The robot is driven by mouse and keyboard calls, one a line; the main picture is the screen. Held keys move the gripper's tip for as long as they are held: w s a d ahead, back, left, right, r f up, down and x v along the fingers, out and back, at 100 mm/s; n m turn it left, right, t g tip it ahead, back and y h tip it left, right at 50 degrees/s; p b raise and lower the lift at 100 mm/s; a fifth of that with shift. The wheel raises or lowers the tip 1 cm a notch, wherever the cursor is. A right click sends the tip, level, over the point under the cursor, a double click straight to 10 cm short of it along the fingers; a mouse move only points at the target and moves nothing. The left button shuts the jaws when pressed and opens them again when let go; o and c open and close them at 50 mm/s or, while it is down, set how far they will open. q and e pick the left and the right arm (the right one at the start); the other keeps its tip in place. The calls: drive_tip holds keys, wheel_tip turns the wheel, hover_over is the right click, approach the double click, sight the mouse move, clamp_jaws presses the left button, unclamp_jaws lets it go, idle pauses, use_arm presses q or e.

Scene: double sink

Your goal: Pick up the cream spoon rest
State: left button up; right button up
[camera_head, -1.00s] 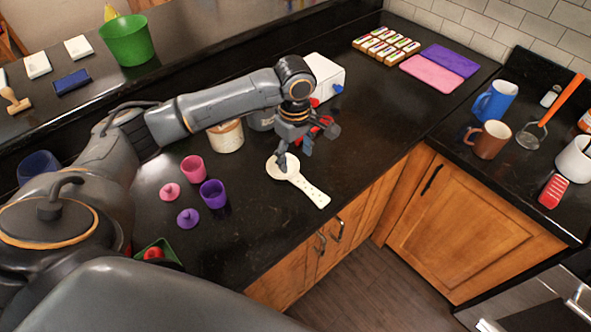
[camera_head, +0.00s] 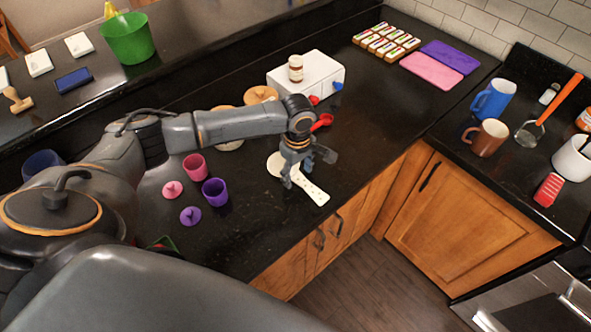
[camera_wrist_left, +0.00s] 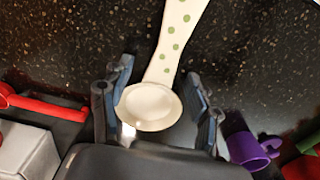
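The cream spoon rest (camera_head: 314,193) lies flat on the dark counter, its handle pointing toward the counter's front edge. My left gripper (camera_head: 297,178) is over it and hides part of its middle. In the left wrist view, the spoon rest (camera_wrist_left: 172,48) shows a round bowl and a handle with green dots. There the left gripper (camera_wrist_left: 157,82) is open, with one finger on each side of the spoon rest and visible gaps between. Whether the fingertips touch the counter cannot be told. My right gripper is not in view.
Pink (camera_head: 194,167) and purple (camera_head: 215,191) cups stand left of the spoon rest. A white box (camera_head: 305,75) with a jar on top and a red scoop (camera_head: 323,121) are behind the gripper.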

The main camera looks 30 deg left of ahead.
use_arm(q)
drive_tip(key=c, duration=1.1)
drive_tip(key=shift+r, duration=0.15)
